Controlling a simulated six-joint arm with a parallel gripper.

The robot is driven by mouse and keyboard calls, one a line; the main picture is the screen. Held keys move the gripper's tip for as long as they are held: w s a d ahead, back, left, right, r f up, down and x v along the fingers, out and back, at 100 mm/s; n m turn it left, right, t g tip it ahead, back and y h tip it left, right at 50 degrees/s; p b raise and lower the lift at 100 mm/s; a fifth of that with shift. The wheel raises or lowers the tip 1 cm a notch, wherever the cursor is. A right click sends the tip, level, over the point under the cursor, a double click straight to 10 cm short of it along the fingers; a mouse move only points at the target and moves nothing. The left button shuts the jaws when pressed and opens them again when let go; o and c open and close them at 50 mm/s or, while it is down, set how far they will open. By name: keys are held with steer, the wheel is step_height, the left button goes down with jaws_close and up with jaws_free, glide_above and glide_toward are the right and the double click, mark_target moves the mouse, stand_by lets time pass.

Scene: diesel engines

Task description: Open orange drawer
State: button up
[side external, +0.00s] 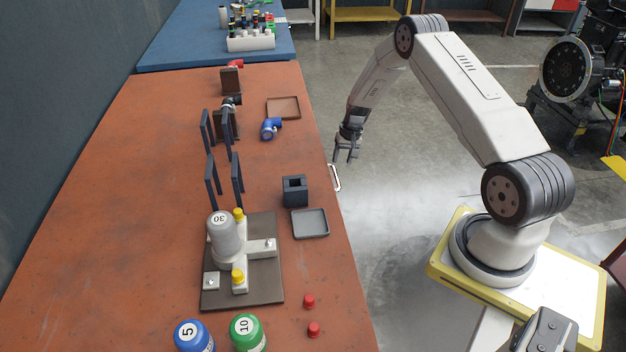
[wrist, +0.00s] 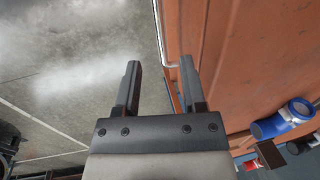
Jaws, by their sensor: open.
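The orange bench (side external: 130,200) has a pale metal drawer handle (side external: 336,178) on its right-hand edge. The drawer front itself is mostly hidden from the side view. My gripper (side external: 347,157) is open and empty, just outside the bench edge and close to the handle, pointing down. In the wrist view, my gripper (wrist: 160,64) has its two dark fingers spread. The handle (wrist: 158,32) shows there as a pale bar beyond the fingertips, its lower end close to the right finger. I cannot tell whether either finger touches it.
On the bench stand a blue pipe fitting (side external: 270,129), a dark square block (side external: 294,190), a grey tray (side external: 310,223), a brown tray (side external: 283,107) and dark upright plates (side external: 237,180). A fixture plate (side external: 265,285) and small red caps (side external: 308,301) lie nearer.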

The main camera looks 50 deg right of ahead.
steer(key=shift+w+a+f, duration=0.15)
steer(key=shift+f, duration=0.95)
steer(key=shift+w+a+f, duration=0.15)
steer(key=shift+f, duration=0.95)
steer(key=shift+w+a+f, duration=0.15)
steer(key=shift+f, duration=0.95)
steer(key=shift+c, duration=0.3)
jaws_close()
